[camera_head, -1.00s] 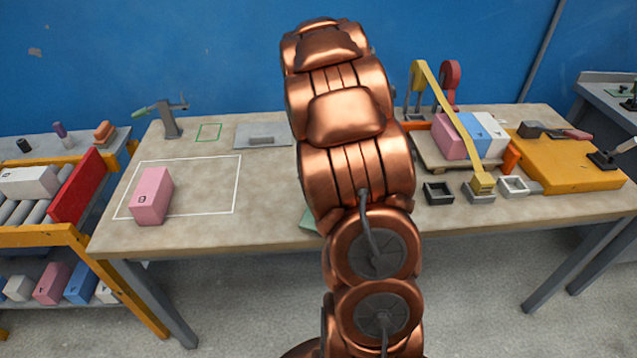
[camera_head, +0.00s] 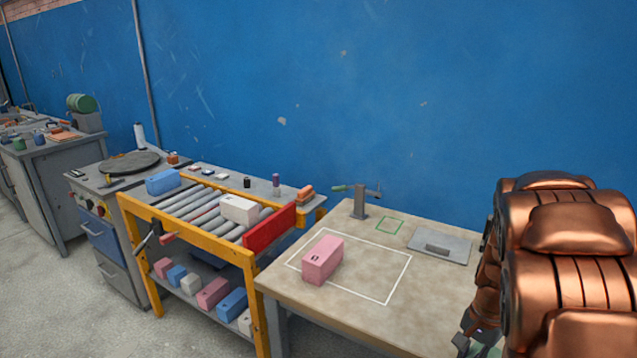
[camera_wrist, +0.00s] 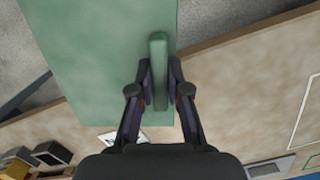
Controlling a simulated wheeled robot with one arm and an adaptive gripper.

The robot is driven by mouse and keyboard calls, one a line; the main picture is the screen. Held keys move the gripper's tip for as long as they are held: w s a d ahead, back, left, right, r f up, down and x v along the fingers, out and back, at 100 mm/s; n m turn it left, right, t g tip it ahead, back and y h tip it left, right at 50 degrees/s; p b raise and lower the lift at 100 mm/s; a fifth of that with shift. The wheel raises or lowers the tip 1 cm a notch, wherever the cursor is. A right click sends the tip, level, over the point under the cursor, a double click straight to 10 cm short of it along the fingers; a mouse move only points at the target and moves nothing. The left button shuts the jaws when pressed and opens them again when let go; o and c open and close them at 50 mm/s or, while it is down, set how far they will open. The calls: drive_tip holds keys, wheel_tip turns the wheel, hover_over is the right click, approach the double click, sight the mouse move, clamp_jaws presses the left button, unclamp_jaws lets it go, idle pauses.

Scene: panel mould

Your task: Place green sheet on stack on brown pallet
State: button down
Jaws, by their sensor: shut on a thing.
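In the wrist view, a flat green sheet (camera_wrist: 90,50) with a raised green grip bar (camera_wrist: 159,45) fills the upper left. My gripper (camera_wrist: 159,82) is shut on this bar, one finger on each side. The sheet overlaps the workbench edge and the grey floor in that view; its height above them is unclear. In the head view, my copper arm is at the right edge, and only a little of the gripper end and sheet shows low beside it. The brown pallet and its stack are not in view.
A pink block (camera_head: 322,262) stands inside a white outline on the workbench (camera_head: 375,316). A grey plate with a handle (camera_head: 440,246), a small green outline and a clamp (camera_head: 360,203) are behind it. A roller rack (camera_head: 190,235) with a red board (camera_head: 269,230) stands left.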

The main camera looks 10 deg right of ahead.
drive_tip(key=w+a+n, duration=0.1)
drive_tip(key=w+a, duration=0.1)
drive_tip(key=w, duration=0.1)
drive_tip(key=w+a+n+p, duration=0.1)
drive_tip(key=w+a+n, duration=0.1)
drive_tip(key=w, duration=0.1)
drive_tip(key=w+a+r+n, duration=0.1)
drive_tip(key=w+a+n, duration=0.1)
drive_tip(key=shift+w+a+r+h, duration=0.1)
drive_tip(key=shift+w+a+h, duration=0.05)
drive_tip(key=shift+w+h, duration=0.2)
drive_tip(key=w+a+n, duration=0.2)
drive_tip(key=a, duration=0.2)
drive_tip(key=w+a+n+p, duration=0.1)
drive_tip(key=w+a+n, duration=0.1)
drive_tip(key=w+a, duration=0.1)
drive_tip(key=w+a+n+p, duration=0.1)
drive_tip(key=w+a+n, duration=0.1)
drive_tip(key=a, duration=0.2)
drive_tip(key=shift+w+a+r+g+h, duration=0.1)
drive_tip(key=shift+w+a+g+h, duration=0.2)
drive_tip(key=shift+w+a, duration=0.1)
drive_tip(key=shift+d, duration=0.1)
